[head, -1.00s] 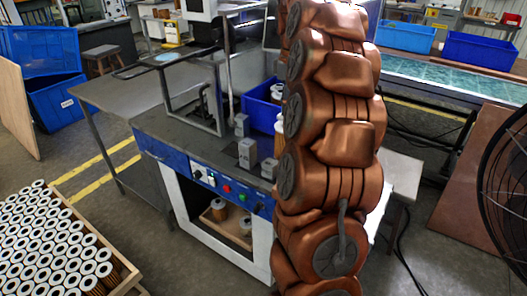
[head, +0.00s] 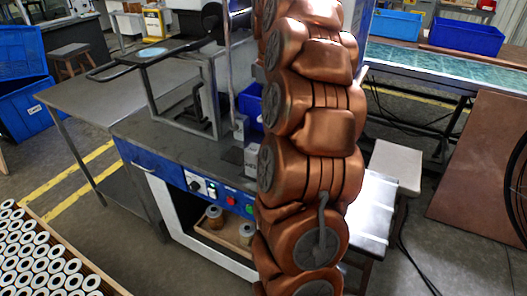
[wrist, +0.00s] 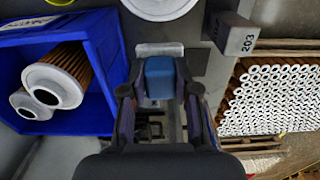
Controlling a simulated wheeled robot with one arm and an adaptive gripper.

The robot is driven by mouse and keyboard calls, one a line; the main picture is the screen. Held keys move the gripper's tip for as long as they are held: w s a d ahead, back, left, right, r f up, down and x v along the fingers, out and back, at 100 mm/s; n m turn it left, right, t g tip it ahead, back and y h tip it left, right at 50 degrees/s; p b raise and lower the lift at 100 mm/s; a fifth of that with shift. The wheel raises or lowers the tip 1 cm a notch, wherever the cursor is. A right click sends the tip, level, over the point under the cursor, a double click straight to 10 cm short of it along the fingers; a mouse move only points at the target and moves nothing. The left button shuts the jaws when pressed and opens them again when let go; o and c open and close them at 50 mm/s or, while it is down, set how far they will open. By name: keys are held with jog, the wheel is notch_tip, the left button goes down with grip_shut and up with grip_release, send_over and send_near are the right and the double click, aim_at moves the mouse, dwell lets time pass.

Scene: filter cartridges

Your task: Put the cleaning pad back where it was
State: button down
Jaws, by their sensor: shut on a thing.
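In the wrist view my gripper (wrist: 160,91) is shut on a small blue block-shaped thing (wrist: 160,78), which I take to be the cleaning pad. A pale grey rectangular piece (wrist: 160,48) shows just beyond it; I cannot tell whether it is part of the pad or a separate thing. The pad is held over the grey bench area, between the blue bin and a grey block. In the head view my copper arm covers the middle, and I cannot make out the pad there.
A blue bin (wrist: 112,60) with two filter cartridges (wrist: 58,80) is left in the wrist view. A grey block marked 203 (wrist: 234,36) stands right, beyond it a tray of many cartridges (wrist: 270,97). The head view shows a workbench (head: 165,140) with a frame (head: 150,95).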

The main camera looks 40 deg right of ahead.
jog(key=shift+w+f, duration=0.1)
jog(key=shift+f, duration=5.3)
jog(key=shift+f, duration=0.1)
jog(key=c, duration=0.9)
grip_release()
jog(key=shift+o, duration=0.2)
notch_tip(320, 180, up, 12)
jog(key=shift+r, duration=0.15)
